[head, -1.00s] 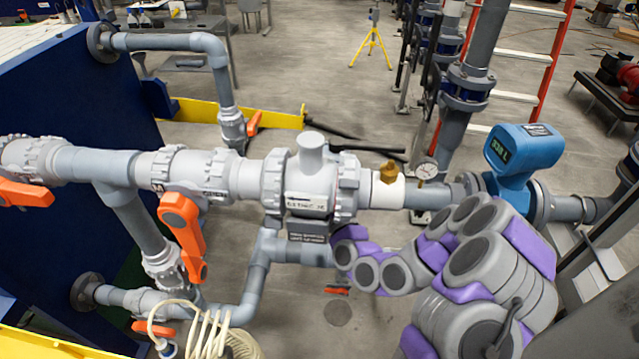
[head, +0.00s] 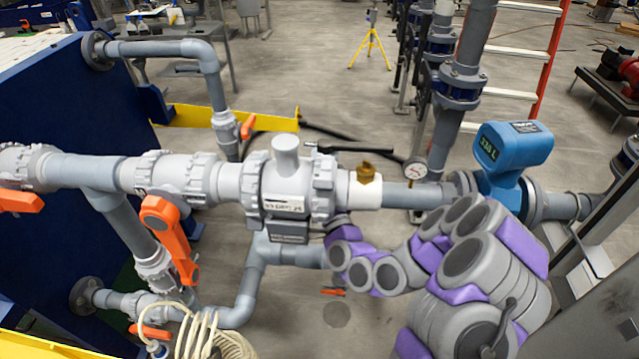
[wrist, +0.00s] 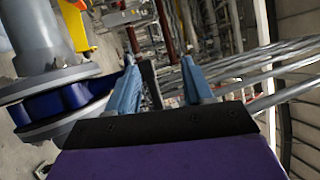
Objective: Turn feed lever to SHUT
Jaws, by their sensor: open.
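In the head view a grey valve (head: 287,190) with a label sits in the middle of the horizontal pipe. A black lever (head: 355,148) points right from behind it. Orange levers hang nearby: one (head: 168,235) left of the valve, one (head: 20,201) at the left edge, one (head: 150,331) low down. I cannot read which is the feed lever. My purple and grey arm reaches in from the lower right, its far end beside and partly behind the valve. My gripper (wrist: 160,85) shows in the wrist view with two blue fingers apart and nothing between them.
A brass fitting (head: 366,174), a gauge (head: 416,171) and a blue meter (head: 510,155) line the pipe rightward. Coiled hose (head: 215,340) lies at the bottom. In the wrist view a grey flange (wrist: 60,85) stands close left of the fingers.

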